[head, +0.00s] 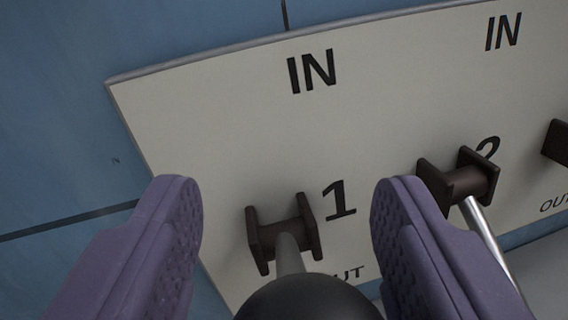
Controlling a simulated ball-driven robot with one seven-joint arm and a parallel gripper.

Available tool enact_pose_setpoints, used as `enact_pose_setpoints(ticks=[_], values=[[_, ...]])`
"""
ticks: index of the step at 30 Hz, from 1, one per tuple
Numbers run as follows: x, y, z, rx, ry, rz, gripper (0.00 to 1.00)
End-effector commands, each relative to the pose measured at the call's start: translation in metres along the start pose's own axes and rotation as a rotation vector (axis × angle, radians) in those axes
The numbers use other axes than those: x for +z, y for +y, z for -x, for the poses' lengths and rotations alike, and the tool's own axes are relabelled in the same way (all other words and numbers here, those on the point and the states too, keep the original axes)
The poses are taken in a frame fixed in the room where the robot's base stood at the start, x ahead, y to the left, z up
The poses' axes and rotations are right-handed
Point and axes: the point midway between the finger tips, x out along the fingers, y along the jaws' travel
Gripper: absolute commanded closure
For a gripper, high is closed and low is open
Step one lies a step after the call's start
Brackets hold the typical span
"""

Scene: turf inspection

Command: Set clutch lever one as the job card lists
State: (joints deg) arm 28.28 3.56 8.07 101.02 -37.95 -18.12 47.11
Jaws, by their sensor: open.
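Clutch lever one has a dark pivot bracket (283,234) on a cream panel (220,130), beside the number 1. Its grey rod (290,255) comes down and toward me to a black ball knob (308,298), cut off by the bottom edge. IN is printed above the bracket, and a partly covered OUT is below it. My gripper (285,215) is open, with one purple finger on each side of the lever. The knob lies between the fingers, and I cannot tell whether the right finger touches it. No job card is in view.
Lever two's bracket (460,182) and pale rod (487,238) are just right of my right finger, close to it. Part of a third bracket (557,142) shows at the right edge. A blue wall (60,130) lies behind the panel.

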Motion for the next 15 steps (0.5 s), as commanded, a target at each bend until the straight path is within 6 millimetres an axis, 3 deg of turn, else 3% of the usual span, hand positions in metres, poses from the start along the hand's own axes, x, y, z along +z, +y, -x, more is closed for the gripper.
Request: enact_pose_setpoints(ticks=[8,15], values=[[-0.0001,0.0006,-0.0031,0.002,0.000,0.000,0.40],[-0.0002,0.0003,-0.0030,0.001,0.000,0.000,0.93]])
